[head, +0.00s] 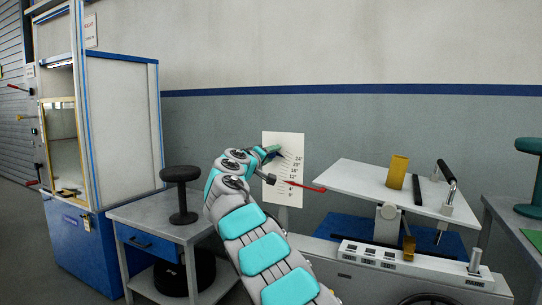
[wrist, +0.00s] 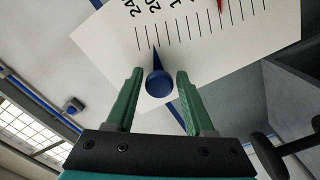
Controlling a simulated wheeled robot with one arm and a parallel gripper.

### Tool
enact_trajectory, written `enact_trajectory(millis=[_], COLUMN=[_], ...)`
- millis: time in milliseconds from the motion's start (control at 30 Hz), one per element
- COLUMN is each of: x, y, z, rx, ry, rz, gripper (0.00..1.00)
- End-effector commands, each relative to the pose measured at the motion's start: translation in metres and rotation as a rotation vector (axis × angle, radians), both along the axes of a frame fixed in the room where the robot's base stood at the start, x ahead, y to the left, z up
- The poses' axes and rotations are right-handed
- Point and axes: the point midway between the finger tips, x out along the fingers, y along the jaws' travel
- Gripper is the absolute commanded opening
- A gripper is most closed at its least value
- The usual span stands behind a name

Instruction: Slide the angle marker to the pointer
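The angle marker, a blue round knob (wrist: 159,82) with a thin pointed tip, is on the card near the labels 24 and 20. My gripper (wrist: 158,72) is open, with its green fingers on either side of the knob and a narrow gap visible at each side. In the head view my gripper (head: 270,152) is at the card's upper left. The red pointer (head: 312,188) reaches across the card's lower part, near the low numbers.
A tilted white board (head: 365,180) carries a yellow block (head: 397,172) right of the card. A grey table (head: 150,213) with a black stool-shaped object (head: 182,195) stands left of my arm. A tall blue-framed cabinet (head: 122,130) is farther left. The wall above the card is clear.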

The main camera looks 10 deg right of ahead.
Motion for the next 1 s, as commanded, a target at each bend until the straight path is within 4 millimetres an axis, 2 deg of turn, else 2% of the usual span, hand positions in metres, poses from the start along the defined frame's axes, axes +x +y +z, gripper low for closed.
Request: enact_trajectory(millis=[67, 433, 1000], x=[0.0000, 0.0000, 0.0000], y=[0.0000, 0.0000, 0.0000], z=[0.0001, 0.0001, 0.0001], rx=[0.000, 0.000, 0.000], ry=[0.000, 0.000, 0.000], rz=[0.000, 0.000, 0.000], gripper=[0.43, 0.01, 0.00])
